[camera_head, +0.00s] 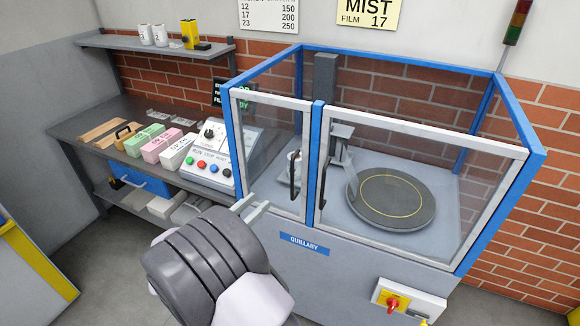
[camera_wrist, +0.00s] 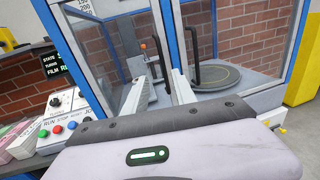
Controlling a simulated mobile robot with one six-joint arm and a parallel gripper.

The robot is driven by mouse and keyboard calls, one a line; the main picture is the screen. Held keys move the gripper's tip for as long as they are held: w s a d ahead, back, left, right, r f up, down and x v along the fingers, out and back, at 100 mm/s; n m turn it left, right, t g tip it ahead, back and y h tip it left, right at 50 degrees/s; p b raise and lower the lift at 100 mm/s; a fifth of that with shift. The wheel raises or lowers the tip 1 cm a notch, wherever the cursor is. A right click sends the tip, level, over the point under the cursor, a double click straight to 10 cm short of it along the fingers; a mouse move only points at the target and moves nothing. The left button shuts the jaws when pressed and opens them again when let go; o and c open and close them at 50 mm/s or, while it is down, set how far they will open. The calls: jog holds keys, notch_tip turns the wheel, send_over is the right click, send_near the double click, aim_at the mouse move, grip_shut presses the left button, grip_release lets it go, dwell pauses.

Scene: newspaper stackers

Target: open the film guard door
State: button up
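The wrapping machine has a blue-framed clear guard with two white-edged front doors, both looking shut. The narrow left door (camera_head: 270,98) has a black upright handle (camera_head: 292,178), also in the wrist view (camera_wrist: 161,60). The wide right door (camera_head: 420,128) has a black handle (camera_head: 323,183), also in the wrist view (camera_wrist: 196,62). I cannot tell from any label which one is the film guard door. My gripper (camera_head: 252,208) is in front of and left of the narrow door. In the wrist view its two fingers (camera_wrist: 158,93) are apart and hold nothing; they point toward the handles without visible contact.
A round dark turntable (camera_head: 391,199) is inside the guard. A sloped control panel (camera_head: 214,155) with coloured buttons stands left of the guard, on a bench (camera_head: 68,122) with coloured boxes. A red switch (camera_head: 392,303) sits low on the machine front.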

jog(key=b+x, duration=0.3)
jog(key=x, duration=1.3)
jog(key=shift+s+d, duration=0.15)
jog(key=shift+c, duration=0.3)
grip_shut()
